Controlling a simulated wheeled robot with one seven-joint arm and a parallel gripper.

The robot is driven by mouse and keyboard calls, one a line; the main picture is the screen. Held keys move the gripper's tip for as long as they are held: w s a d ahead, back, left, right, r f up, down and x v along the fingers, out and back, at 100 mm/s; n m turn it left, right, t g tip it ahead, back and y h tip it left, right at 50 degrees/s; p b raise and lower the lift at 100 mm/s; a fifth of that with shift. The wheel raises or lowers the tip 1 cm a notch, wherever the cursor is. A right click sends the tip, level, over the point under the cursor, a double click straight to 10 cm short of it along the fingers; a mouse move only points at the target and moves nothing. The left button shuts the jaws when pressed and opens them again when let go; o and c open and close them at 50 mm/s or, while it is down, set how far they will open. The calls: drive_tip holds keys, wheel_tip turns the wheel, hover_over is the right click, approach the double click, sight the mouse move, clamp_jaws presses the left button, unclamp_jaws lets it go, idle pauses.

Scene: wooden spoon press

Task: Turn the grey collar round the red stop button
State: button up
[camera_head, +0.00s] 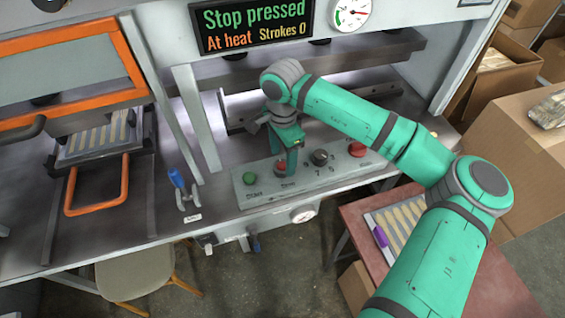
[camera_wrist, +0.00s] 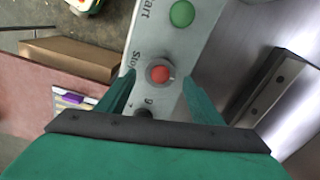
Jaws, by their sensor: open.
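The red stop button (camera_wrist: 160,74) sits inside a round grey collar (camera_wrist: 150,79) on the light panel, beside the printed word "Stop". In the head view the red button (camera_head: 281,168) is partly hidden by my gripper. My gripper (camera_wrist: 158,79) is open in the wrist view, with one green finger on each side of the collar and a visible gap to it on both sides. In the head view my gripper (camera_head: 285,155) points down at the button panel. I cannot tell how far the fingertips are above the panel.
A green button (camera_head: 249,178) lies left of the stop button; a black knob (camera_head: 319,157) and a larger red button (camera_head: 357,149) lie right. The display (camera_head: 255,24) reads "Stop pressed", "At heat", "Strokes 0". A blue-handled lever (camera_head: 176,178) stands further left.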

sight(282, 164)
drive_tip(key=shift+f, duration=1.8)
drive_tip(key=c, duration=1.1)
drive_tip(key=shift+o, duration=0.2)
drive_tip(key=shift+o, duration=0.2)
drive_tip(key=m, duration=0.4)
drive_tip(key=shift+r+m, duration=0.1)
drive_tip(key=shift+m, duration=2)
